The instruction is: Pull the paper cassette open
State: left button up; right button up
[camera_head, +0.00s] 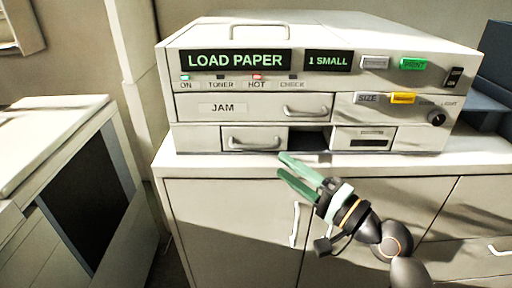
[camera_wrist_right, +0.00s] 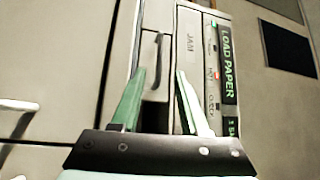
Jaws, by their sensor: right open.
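The paper cassette (camera_head: 254,139) is a small pale drawer with a curved handle, low on the front of the printer (camera_head: 380,100). It looks shut, roughly level with the front. My right gripper (camera_head: 281,163) has green fingers that are open and empty, in front of the cassette and slightly below its right end. In the right wrist view, which is turned sideways, the cassette handle (camera_wrist_right: 157,60) shows between and beyond the open fingers (camera_wrist_right: 160,74). No contact is visible. My left gripper is not in view.
Above the cassette is the JAM drawer (camera_head: 250,106) with its own handle. A dark opening (camera_head: 309,139) lies right of the cassette. The printer stands on a white cabinet (camera_head: 230,200) with a handle on its door. Another pale machine (camera_head: 50,150) stands at the left.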

aim_at(256, 147)
jog(key=x, duration=0.9)
jog(key=shift+w+a, duration=0.15)
jog(key=shift+c, duration=0.2)
grip_shut()
dwell(0.9)
